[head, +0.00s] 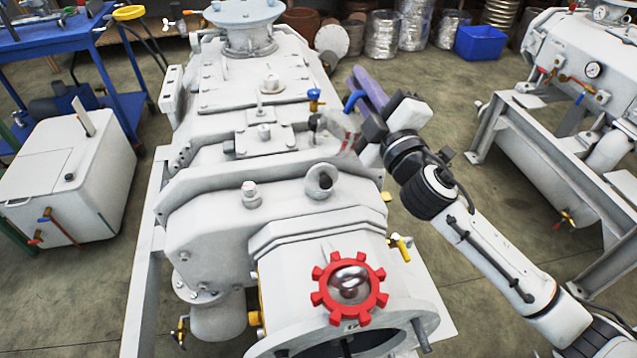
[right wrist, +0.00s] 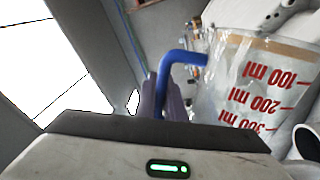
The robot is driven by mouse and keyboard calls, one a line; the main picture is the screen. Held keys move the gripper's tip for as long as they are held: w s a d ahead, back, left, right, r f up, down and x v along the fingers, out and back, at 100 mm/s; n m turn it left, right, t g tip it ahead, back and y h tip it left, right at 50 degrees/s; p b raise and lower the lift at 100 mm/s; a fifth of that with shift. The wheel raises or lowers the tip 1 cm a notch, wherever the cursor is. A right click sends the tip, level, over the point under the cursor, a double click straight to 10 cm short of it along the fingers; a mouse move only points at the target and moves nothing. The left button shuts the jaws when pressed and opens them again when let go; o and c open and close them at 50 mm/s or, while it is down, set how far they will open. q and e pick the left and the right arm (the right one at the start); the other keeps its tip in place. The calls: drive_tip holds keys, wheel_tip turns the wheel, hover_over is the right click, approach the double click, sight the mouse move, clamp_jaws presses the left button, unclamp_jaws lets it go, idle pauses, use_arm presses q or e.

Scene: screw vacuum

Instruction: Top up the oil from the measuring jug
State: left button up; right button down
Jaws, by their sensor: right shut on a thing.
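My right gripper (head: 373,128) reaches over the right side of the big light-grey pump (head: 300,225) and is shut on the measuring jug's blue handle (head: 353,100). The clear jug (head: 340,138) is small and partly hidden in the head view, on the left side of the gripper. In the right wrist view the jug (right wrist: 255,85) has red marks of 100, 200 and 300 ml, with a thin brownish band near its 100 ml end. How much oil it holds is unclear. A red toothed ring (head: 325,305) around a shiny dome is on the pump's near end. My left gripper is out of view.
A purple piece (head: 368,86) stands beside the handle. A small blue-topped fitting (head: 315,99) and a lifting eye (head: 320,180) stick up from the pump near the jug. A second grey machine (head: 585,75) stands right, a white tank (head: 70,180) left. Floor between machines is open.

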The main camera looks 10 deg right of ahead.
drive_tip(key=d+m, duration=0.1)
drive_tip(key=m, duration=0.1)
drive_tip(key=d+m+h+p, duration=0.1)
drive_tip(key=m, duration=0.1)
drive_tip(key=d+m, duration=0.2)
drive_tip(key=shift+w+f+p, duration=0.3)
drive_tip(key=shift+w+f, duration=0.1)
drive_tip(key=w+d+f+m+g+h+p, duration=0.1)
drive_tip(key=d+f+m+g+p, duration=0.1)
drive_tip(key=d+f+m+p, duration=0.45)
wheel_tip(320, 180, up, 7)
drive_tip(key=m+b, duration=0.1)
drive_tip(key=shift+w+m, duration=0.2)
drive_tip(key=shift+m, duration=0.15)
drive_tip(key=shift+f, duration=0.1)
drive_tip(key=shift+s+f, duration=0.1)
drive_tip(key=shift+s, duration=0.05)
